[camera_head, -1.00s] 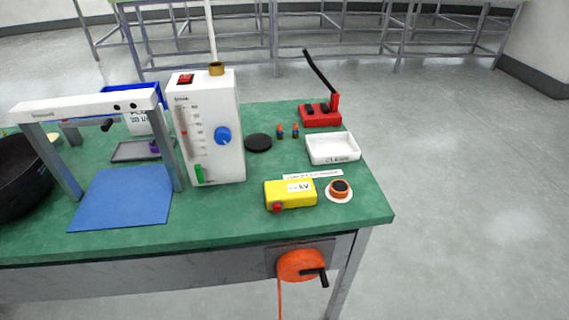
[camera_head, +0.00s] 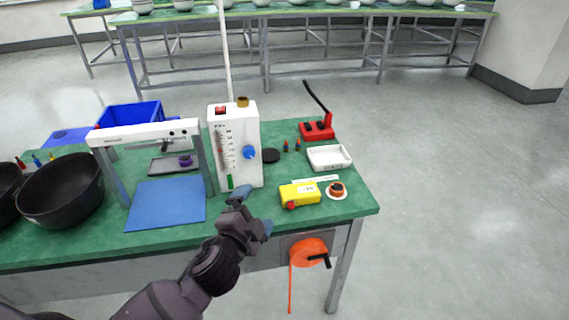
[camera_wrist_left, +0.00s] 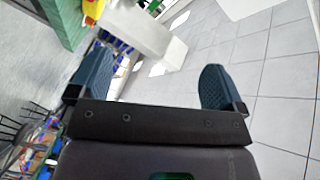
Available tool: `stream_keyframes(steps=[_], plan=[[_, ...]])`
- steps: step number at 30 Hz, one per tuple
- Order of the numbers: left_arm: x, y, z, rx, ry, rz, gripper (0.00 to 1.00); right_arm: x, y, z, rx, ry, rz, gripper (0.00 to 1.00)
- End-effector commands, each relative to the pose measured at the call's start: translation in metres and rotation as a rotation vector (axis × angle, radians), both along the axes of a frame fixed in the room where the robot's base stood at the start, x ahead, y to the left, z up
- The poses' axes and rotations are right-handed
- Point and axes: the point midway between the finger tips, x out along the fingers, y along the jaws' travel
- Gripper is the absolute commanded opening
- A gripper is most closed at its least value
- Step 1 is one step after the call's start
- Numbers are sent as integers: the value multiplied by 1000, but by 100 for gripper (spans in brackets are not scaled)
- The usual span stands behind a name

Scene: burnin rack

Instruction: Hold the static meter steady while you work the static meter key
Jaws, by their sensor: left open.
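The static meter (camera_head: 300,194) is a small yellow box with a pale label on top, lying on the green bench near its front edge. The red round part on its front left corner (camera_head: 291,205) looks like the static meter key. My left gripper (camera_head: 254,210) is open and empty at the bench's front edge, left of the meter and apart from it. In the left wrist view its two blue fingers (camera_wrist_left: 157,88) are spread wide with nothing between them. My right gripper is not in view.
A white flowmeter box (camera_head: 237,150) stands behind my left gripper. An orange-and-white round piece (camera_head: 336,189) sits right of the meter, with a white tray (camera_head: 329,157) behind. An orange reel (camera_head: 308,252) hangs under the bench edge. A white frame (camera_head: 143,133) stands over a blue mat (camera_head: 165,203).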

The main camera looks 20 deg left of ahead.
Motion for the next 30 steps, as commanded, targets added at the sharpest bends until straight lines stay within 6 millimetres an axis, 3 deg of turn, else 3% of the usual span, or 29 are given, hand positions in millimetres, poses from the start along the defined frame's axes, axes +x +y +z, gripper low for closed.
stream_keyframes(steps=[3, 8, 12, 17, 23, 30], plan=[[32, -32, 32, 215, -182, -175, 96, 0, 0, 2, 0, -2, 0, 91], [57, -78, 54, 509, -388, -423, 96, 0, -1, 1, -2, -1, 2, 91], [71, -113, 58, 779, -530, -648, 96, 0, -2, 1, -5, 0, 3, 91], [84, -137, 45, 1097, -636, -914, 96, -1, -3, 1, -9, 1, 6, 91], [106, -131, 17, 1505, -658, -1255, 96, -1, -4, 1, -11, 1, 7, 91], [142, -70, -4, 1939, -471, -1645, 96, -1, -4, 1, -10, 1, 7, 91]])
